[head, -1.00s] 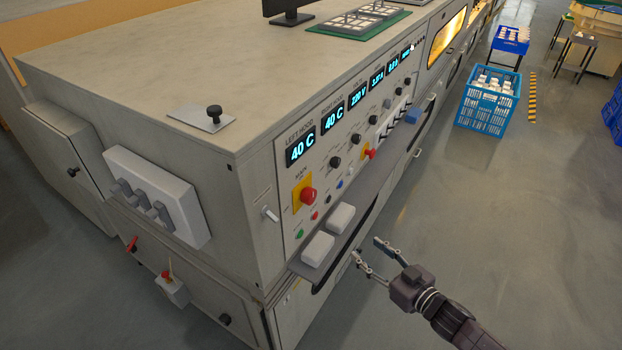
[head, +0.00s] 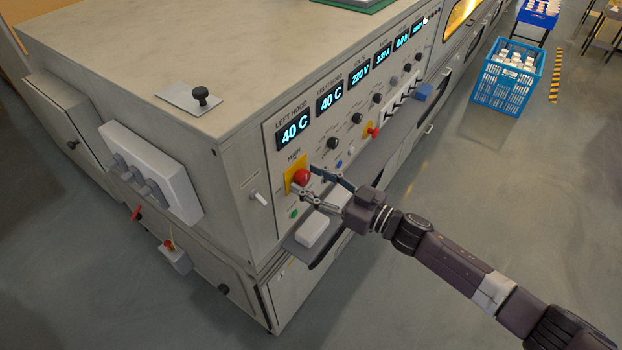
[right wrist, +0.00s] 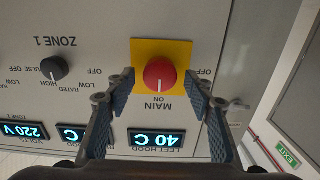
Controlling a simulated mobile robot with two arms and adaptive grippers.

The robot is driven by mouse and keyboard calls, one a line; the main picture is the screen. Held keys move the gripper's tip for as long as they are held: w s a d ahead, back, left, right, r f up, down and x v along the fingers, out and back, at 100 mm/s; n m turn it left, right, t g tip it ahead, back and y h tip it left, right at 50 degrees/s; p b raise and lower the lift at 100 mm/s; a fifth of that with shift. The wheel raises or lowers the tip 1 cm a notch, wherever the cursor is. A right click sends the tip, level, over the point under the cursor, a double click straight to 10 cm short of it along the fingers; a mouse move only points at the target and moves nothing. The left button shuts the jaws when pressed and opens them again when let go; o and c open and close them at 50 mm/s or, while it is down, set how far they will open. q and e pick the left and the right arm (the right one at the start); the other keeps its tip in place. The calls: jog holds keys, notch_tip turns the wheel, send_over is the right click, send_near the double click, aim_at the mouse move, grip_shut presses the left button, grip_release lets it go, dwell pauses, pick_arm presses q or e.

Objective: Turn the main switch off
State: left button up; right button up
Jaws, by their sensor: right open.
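The main switch (head: 302,177) is a round red knob on a yellow plate (head: 291,182), on the cabinet's front panel under the left hood display. In the right wrist view the main switch (right wrist: 160,74) shows upside down, with the word ON beside its light pointer mark and OFF off to the side. My right gripper (head: 304,177) is open, with its fingers at either side of the knob. In the wrist view there are gaps between the right gripper's fingertips (right wrist: 160,80) and the knob. My left gripper is not in view.
A shelf (head: 338,236) with white blocks (head: 313,230) juts out below the panel. Displays such as the left hood one (head: 295,131) and other knobs (head: 332,143) sit nearby. A blue crate (head: 509,78) stands on the floor at the back right.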

jog(key=c, duration=1.1)
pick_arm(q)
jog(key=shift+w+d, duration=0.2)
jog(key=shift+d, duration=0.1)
